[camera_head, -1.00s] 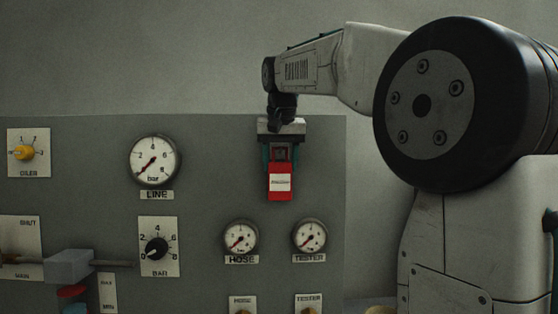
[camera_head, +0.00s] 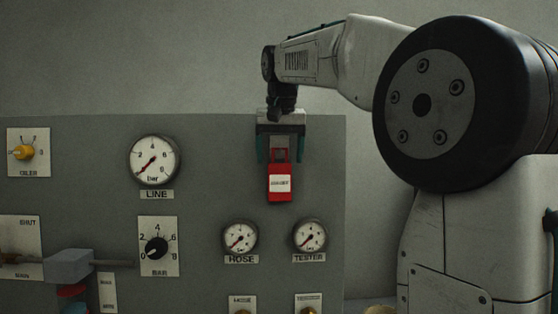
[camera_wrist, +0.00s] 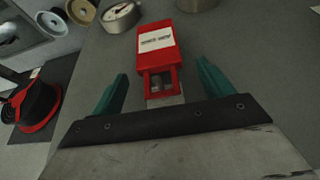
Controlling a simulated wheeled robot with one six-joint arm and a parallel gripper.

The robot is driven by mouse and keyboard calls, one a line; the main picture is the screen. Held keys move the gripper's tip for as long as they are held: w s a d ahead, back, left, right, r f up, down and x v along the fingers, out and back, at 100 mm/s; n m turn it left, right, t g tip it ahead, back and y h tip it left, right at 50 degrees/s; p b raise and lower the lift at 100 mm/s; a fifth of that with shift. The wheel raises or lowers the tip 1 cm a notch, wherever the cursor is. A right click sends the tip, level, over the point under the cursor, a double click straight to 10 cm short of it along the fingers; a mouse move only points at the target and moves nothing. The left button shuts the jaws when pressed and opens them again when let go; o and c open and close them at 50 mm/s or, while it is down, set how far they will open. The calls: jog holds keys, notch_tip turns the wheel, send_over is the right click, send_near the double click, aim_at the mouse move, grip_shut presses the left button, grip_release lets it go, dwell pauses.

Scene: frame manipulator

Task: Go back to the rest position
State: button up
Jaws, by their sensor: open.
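My gripper (camera_head: 280,148) is open in front of the grey panel (camera_head: 95,135), with its teal fingers spread apart. In the head view it is just above a red padlock-like tag (camera_head: 280,188) with a white label, which hangs on the panel. In the wrist view the red tag (camera_wrist: 157,50) lies beyond the fingertips of my gripper (camera_wrist: 161,88), and its frame-like end reaches between them. A gap shows between each finger and the tag.
The panel carries a LINE gauge (camera_head: 153,160), a HOSE gauge (camera_head: 240,237), a TESTER gauge (camera_head: 309,236), a BAR knob (camera_head: 157,248) and an OILER knob (camera_head: 24,152). A grey block on a lever (camera_head: 69,266) sticks out at lower left. Above the panel is bare wall.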

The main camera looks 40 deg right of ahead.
jog(key=v, duration=0.5)
jog(key=shift+s+a+r, duration=0.1)
jog(key=shift+s+r, duration=0.05)
jog(key=shift+r, duration=0.15)
jog(key=s+a+f+n, duration=0.2)
jog(key=s+a+f, duration=0.3)
jog(key=s+f, duration=0.3)
jog(key=s+a+f+n+g+y, duration=0.1)
jog(key=s+a+f, duration=0.5)
jog(key=f, duration=1.1)
jog(key=s+a+f+n+g+y, duration=0.1)
jog(key=s+a+f+n, duration=0.2)
jog(key=s+f, duration=0.9)
jog(key=shift+a+f+n, duration=0.2)
jog(key=shift+a+n, duration=0.2)
jog(key=shift+a, duration=0.8)
jog(key=shift+s, duration=0.15)
